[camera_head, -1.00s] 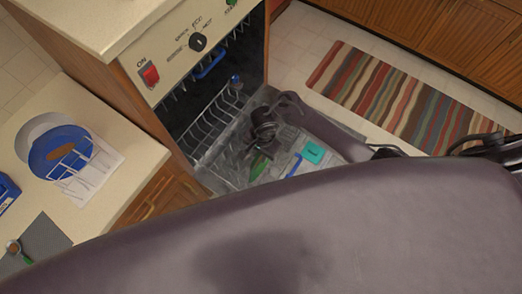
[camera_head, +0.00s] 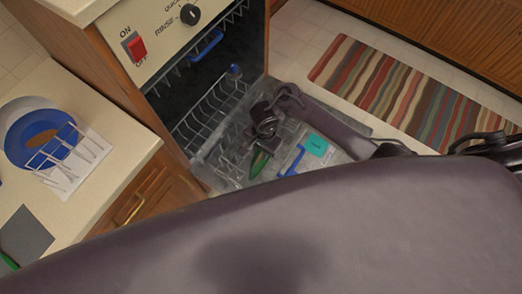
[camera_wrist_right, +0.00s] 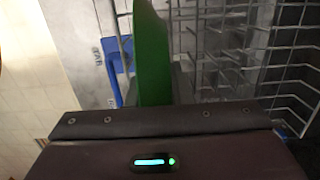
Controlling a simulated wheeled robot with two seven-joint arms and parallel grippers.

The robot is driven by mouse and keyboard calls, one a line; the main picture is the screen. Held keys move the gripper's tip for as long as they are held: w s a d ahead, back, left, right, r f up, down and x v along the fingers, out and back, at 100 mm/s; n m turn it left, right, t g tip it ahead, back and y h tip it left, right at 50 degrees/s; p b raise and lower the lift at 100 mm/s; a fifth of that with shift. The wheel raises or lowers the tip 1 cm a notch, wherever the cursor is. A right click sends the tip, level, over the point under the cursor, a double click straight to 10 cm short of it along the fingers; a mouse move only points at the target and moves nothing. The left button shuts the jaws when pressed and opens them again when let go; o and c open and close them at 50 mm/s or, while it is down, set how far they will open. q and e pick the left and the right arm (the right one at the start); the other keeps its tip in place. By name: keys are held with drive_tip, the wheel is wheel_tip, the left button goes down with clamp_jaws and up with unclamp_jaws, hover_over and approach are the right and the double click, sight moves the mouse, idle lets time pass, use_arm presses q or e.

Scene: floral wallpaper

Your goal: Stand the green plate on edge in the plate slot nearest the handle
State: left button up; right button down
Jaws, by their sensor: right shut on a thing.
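The green plate (camera_wrist_right: 152,55) stands edge-on in the right wrist view, gripped by my right gripper (camera_wrist_right: 155,104). In the head view a sliver of the green plate (camera_head: 259,164) shows below my right gripper (camera_head: 264,150), over the pulled-out dishwasher rack (camera_head: 228,158). The rack's blue handle (camera_head: 291,162) is just right of the plate; it also shows left of the plate in the right wrist view (camera_wrist_right: 115,70). I cannot tell whether the plate's lower edge is in a slot. My left gripper is not in view.
The dishwasher (camera_head: 160,40) is open, with wire racks inside. On the left counter (camera_head: 100,190) are a blue plate (camera_head: 25,130), a white rack (camera_head: 75,160) and a grey mat (camera_head: 25,238). A teal block (camera_head: 316,146) lies near the handle. My arm covers the foreground.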

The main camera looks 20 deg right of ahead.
drive_tip(key=shift+f+b, duration=0.35)
drive_tip(key=shift+f, duration=0.15)
drive_tip(key=shift+f+b, duration=0.6)
drive_tip(key=shift+f, duration=1.1)
drive_tip(key=c, duration=1.2)
unclamp_jaws()
drive_tip(key=r+p, duration=0.1)
drive_tip(key=r, duration=0.1)
drive_tip(key=r+p, duration=0.1)
drive_tip(key=r, duration=0.2)
drive_tip(key=r+p, duration=0.1)
drive_tip(key=r, duration=0.1)
drive_tip(key=shift+w+d+r, duration=0.2)
drive_tip(key=shift+d+r, duration=0.1)
drive_tip(key=shift+r, duration=0.1)
